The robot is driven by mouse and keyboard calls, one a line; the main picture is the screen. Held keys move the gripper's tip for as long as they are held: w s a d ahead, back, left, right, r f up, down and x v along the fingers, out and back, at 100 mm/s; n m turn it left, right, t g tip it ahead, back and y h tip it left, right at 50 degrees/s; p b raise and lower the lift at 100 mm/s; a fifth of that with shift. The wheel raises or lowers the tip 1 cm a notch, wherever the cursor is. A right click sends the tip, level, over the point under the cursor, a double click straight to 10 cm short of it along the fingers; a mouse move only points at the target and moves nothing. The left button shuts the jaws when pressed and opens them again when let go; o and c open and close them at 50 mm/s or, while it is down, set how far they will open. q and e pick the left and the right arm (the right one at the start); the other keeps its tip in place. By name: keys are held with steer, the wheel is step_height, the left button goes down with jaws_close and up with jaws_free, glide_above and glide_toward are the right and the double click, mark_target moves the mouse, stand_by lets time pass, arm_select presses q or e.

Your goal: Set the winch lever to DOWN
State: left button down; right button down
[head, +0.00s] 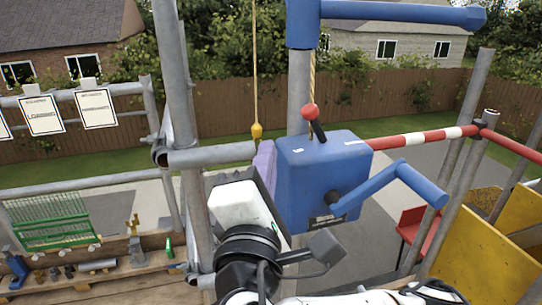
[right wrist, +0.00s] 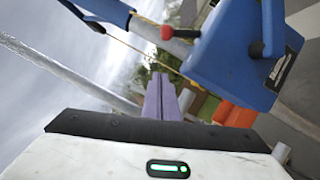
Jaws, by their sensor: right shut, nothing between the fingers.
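The blue winch box (head: 322,180) is mounted on an upright pole in the middle of the head view. Its lever, a dark stick with a red knob (head: 310,112), rises from the top of the box and leans left. Small pale labels lie on either side of its base, too small to read. The red knob also shows in the right wrist view (right wrist: 166,32), with the blue box (right wrist: 232,50). My right gripper (head: 264,152), with purple fingers (right wrist: 160,82), is shut and empty. It is beside the box's left side, below and apart from the knob. My left gripper is not in view.
A blue crank (head: 390,188) sticks out from the box front. A yellow rope with a yellow weight (head: 257,131) hangs just above my right gripper. Scaffold poles (head: 182,130) stand close on the left. A red-and-white rail (head: 420,136) runs right from the box.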

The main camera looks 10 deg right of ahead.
mark_target(316, 126)
steer(key=w+d, duration=0.1)
steer(key=w, duration=0.1)
steer(key=w+d+r+p, duration=0.1)
steer(key=w+d, duration=0.1)
steer(key=w+d+r, duration=0.1)
steer(key=w+d, duration=0.1)
steer(key=shift+p, duration=0.4)
steer(key=shift+s+d+r, duration=0.15)
steer(key=shift+d, duration=0.35)
